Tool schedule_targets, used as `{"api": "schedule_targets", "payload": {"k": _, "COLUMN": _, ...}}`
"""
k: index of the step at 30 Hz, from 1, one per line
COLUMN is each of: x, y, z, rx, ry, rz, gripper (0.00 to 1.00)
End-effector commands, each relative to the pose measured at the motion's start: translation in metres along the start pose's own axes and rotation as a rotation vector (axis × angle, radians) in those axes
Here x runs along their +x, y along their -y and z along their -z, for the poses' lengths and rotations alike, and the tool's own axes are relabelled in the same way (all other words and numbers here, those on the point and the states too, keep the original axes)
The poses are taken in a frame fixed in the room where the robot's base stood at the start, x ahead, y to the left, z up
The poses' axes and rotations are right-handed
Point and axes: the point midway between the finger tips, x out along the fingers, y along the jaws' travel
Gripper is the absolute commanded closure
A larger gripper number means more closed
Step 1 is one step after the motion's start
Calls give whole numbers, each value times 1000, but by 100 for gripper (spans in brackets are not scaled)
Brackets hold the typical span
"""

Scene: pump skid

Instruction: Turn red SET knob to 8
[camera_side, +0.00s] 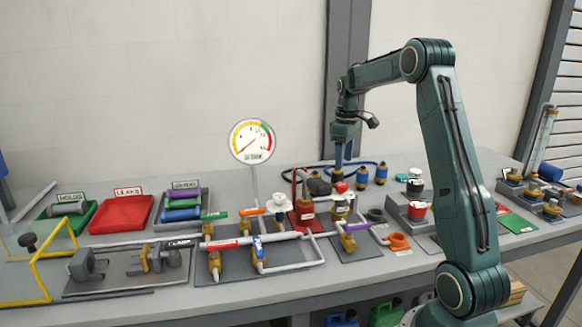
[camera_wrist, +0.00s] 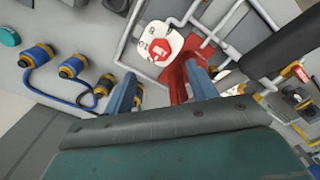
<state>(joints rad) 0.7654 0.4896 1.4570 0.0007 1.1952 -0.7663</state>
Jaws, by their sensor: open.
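The red SET knob (camera_wrist: 160,48) sits on a white round dial plate (camera_wrist: 148,36) with dark marks around its edge, just beyond my fingertips in the wrist view. In the side view the red knob (camera_side: 341,187) shows just below my gripper (camera_side: 341,166). My gripper (camera_wrist: 160,70) is open, its two blue fingers apart with nothing held between them. The knob is not between the fingers. The number the knob points to is too small to read.
Grey pipes (camera_wrist: 205,30) and a red body (camera_wrist: 178,84) stand close to the knob. Blue-and-brass fittings with a hose (camera_wrist: 70,68) lie to the left in the wrist view. A round gauge (camera_side: 253,141) rises behind the pipework. Red tray (camera_side: 122,214) is farther left.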

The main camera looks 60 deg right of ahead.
Motion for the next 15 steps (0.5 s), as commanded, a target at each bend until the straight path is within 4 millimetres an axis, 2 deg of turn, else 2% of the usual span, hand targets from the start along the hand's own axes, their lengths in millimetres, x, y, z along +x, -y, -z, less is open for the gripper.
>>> {"api": "schedule_targets", "payload": {"k": 9, "x": 50, "y": 0, "z": 0, "rx": 0, "ry": 3, "rz": 2, "gripper": 43}}
{"api": "schedule_targets", "payload": {"k": 15, "x": 71, "y": 0, "z": 0, "rx": 0, "ry": 2, "rz": 1, "gripper": 43}}
